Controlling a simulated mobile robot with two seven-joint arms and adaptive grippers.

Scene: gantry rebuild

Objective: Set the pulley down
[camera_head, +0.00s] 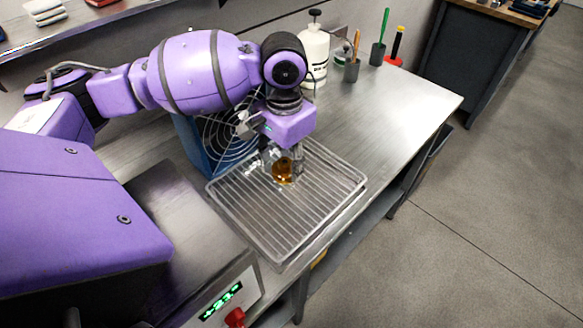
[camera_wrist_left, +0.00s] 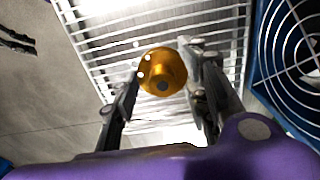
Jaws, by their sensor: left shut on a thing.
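The pulley (camera_head: 281,171) is a small golden-orange round part with a hub. It also shows in the left wrist view (camera_wrist_left: 163,70), between the two fingers. My left gripper (camera_head: 289,163) is shut on the pulley, over the wire rack (camera_head: 334,202) on the bench. In the left wrist view my left gripper (camera_wrist_left: 163,78) has a finger at each side of the pulley. I cannot tell whether the pulley touches the rack's bars. My right gripper is in neither view.
A blue-framed fan (camera_head: 190,143) stands just behind the rack, close to my left arm. A white pump bottle (camera_head: 314,55), pen cups (camera_head: 352,70) and a red-based tool stand at the back. A device with a green display (camera_head: 221,300) is in front. The bench's right part is clear.

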